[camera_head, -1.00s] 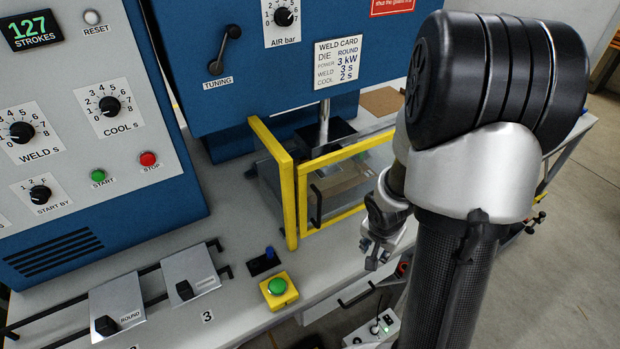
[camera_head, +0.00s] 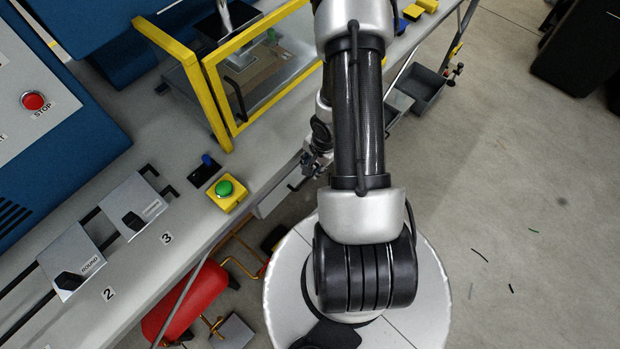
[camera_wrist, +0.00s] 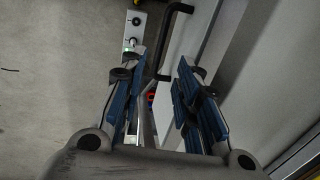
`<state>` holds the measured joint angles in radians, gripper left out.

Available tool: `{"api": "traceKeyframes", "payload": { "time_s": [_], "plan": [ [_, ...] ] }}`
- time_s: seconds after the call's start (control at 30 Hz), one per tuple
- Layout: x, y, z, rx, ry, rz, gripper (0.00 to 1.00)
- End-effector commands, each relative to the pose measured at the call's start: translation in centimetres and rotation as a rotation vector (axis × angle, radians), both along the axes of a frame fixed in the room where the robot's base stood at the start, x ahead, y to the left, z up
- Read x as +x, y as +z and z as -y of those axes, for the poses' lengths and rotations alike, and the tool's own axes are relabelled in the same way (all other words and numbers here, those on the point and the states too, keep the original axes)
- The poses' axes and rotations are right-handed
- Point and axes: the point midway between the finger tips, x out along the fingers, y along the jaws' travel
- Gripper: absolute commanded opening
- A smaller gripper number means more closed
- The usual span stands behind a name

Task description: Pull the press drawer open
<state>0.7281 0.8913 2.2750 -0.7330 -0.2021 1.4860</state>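The press drawer (camera_head: 274,199) is a pale box front under the bench edge, partly hidden by my arm in the head view. Its front also shows in the wrist view (camera_wrist: 190,42). Its black bar handle (camera_wrist: 163,50) appears between my finger lines in the wrist view, and a small part shows in the head view (camera_head: 296,185). My gripper (camera_head: 316,163) is beside the bench edge, close to the handle. In the wrist view my gripper (camera_wrist: 158,68) is open, with blue pads apart. I cannot tell whether either finger touches the handle. How far out the drawer stands is unclear.
The yellow-framed guard (camera_head: 215,95) stands on the bench above. A green button on a yellow box (camera_head: 228,194) is near the bench edge. A red cylinder (camera_head: 187,303) lies below the bench. A grey bin (camera_head: 424,92) hangs further along.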

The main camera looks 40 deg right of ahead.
Motion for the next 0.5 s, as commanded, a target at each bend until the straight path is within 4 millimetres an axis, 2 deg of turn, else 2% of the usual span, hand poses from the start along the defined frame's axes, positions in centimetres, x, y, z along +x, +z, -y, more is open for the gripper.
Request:
{"api": "traceKeyframes", "payload": {
  "time_s": [0.03, 0.2, 0.33, 0.5],
  "plan": [
    [0.2, -1.8, 0.0, 0.001, 0.001, 0.0, 0.3],
    [0.9, -5.1, -0.1, 0.001, 0.001, 0.0, 0.3],
    [1.3, -6.9, -0.1, 0.0, 0.001, 0.0, 0.3],
    [1.5, -8.1, -0.1, 0.0, 0.002, 0.001, 0.3]
  ]
}}
